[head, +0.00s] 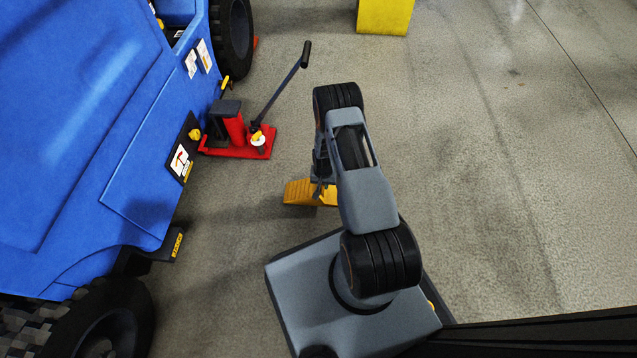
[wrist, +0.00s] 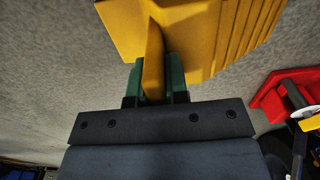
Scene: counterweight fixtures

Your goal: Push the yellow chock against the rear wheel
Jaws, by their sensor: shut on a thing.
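The yellow chock (head: 299,192) shows in the head view to the right of the blue vehicle, at or just above the floor; I cannot tell which. My gripper (head: 323,187) is over its right part, partly hidden by my arm. In the wrist view, the green fingers (wrist: 154,80) are shut on an upright handle of the ribbed chock (wrist: 200,30). One wheel (head: 100,322) of the vehicle is at the lower left, another (head: 234,40) at the top. Which is the rear one is unclear. The chock is apart from both.
A red floor jack (head: 236,140) with a long dark handle stands beside the blue vehicle (head: 90,120), above the chock; part of it shows in the wrist view (wrist: 285,92). A yellow block (head: 385,15) is at the top. The concrete floor at right is clear.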

